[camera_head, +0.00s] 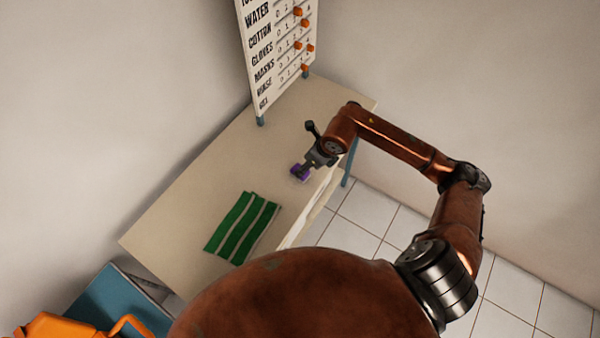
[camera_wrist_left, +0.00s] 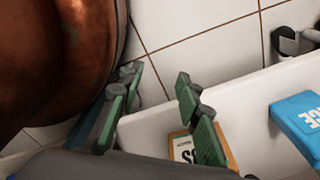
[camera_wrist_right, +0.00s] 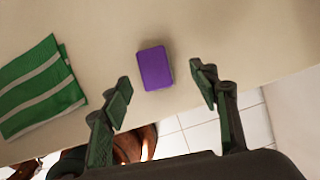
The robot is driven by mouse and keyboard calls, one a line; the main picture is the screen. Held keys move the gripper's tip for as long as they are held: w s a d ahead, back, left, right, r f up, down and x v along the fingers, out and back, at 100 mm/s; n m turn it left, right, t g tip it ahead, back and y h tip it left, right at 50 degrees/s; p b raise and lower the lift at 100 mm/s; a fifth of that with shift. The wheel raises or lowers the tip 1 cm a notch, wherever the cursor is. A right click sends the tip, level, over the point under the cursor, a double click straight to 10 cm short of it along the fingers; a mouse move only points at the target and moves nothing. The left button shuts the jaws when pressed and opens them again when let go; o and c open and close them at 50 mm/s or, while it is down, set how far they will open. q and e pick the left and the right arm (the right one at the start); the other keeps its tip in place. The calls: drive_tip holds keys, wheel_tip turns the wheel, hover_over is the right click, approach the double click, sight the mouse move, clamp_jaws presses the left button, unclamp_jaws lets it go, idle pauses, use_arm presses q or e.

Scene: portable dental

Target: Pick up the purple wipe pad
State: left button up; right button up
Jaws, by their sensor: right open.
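The purple wipe pad (camera_head: 299,171) lies on the beige table, near its front edge. In the right wrist view the pad (camera_wrist_right: 154,68) is a small purple block, just beyond and between my fingertips, with nothing gripping it. My right gripper (camera_head: 306,166) is above the pad and partly covers it in the head view. Its fingers (camera_wrist_right: 160,85) are wide apart and empty. My left gripper (camera_wrist_left: 157,87) shows only in the left wrist view. Its green-padded fingers are apart with nothing between them, low beside a white bin.
A green and white striped cloth (camera_head: 242,228) lies on the table (camera_head: 200,190) left of the pad. A lettered board (camera_head: 270,50) stands at the back. The white bin (camera_wrist_left: 270,95) holds a blue packet (camera_wrist_left: 300,120) and a labelled box (camera_wrist_left: 183,148). Tabletop around the pad is clear.

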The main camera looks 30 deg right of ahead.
sight(307, 175)
drive_tip(key=x, duration=0.4)
drive_tip(key=shift+s+a+f, duration=0.15)
drive_tip(key=shift+a+f, duration=0.1)
drive_tip(key=shift+a, duration=0.2)
drive_tip(key=shift+w+a+f, duration=0.1)
drive_tip(key=shift+w+f, duration=0.15)
drive_tip(key=shift+f, duration=0.3)
drive_tip(key=shift+c, duration=0.4)
drive_tip(key=c, duration=1.1)
drive_tip(key=shift+o, duration=0.2)
drive_tip(key=shift+r, duration=0.1)
